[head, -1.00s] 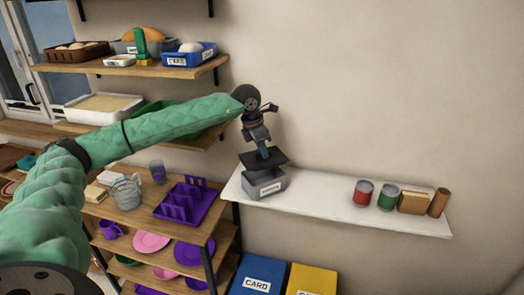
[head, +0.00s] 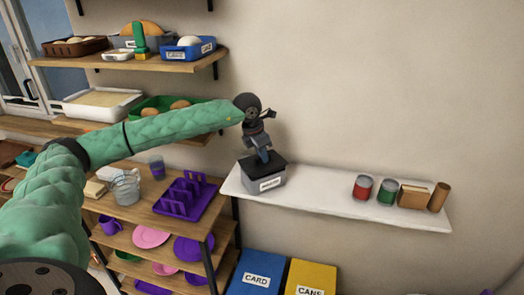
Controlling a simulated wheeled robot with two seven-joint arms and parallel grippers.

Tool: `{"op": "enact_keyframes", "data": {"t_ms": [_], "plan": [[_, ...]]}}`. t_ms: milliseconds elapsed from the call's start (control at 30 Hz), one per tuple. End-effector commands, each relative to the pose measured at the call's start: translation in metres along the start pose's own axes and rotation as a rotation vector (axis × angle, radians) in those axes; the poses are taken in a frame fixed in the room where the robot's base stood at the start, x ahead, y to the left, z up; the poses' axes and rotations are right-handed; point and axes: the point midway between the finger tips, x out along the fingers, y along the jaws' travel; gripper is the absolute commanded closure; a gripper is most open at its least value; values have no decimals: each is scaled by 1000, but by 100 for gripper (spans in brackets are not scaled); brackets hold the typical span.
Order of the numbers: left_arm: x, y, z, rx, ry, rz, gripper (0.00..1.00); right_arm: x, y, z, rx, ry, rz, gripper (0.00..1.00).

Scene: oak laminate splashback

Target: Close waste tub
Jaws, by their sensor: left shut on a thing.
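The waste tub (head: 266,184) is a small grey box with a white label on its front, at the left end of the white wall shelf. Its dark lid (head: 264,166) lies over the tub's top and covers the opening. I see no clear gap between lid and rim, but the view is too small to tell if it is fully seated. My left gripper (head: 263,155) comes down from above and is shut on the lid, at its upper middle. The fingertips are small and partly hidden. My right gripper is not in view.
On the white shelf (head: 320,198), a red can (head: 363,187), a green can (head: 387,191), a brown box (head: 413,197) and a brown cylinder (head: 438,197) stand to the right. Shelf between tub and cans is clear. A purple rack (head: 187,196) is left; blue (head: 257,275) and yellow (head: 309,279) bins are below.

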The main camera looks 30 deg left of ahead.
Motion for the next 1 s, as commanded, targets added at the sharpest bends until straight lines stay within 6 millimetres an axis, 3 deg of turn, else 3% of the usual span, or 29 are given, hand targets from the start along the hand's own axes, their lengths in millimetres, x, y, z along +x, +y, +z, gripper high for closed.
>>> {"op": "enact_keyframes", "data": {"t_ms": [400,500,600,1000], "plan": [[6,0,-2,0,0,0,100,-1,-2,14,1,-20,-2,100],[6,0,-2,0,0,0,100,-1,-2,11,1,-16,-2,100],[6,0,-2,0,0,0,100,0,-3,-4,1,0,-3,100],[8,0,-2,0,-1,0,100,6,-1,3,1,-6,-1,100]]}}
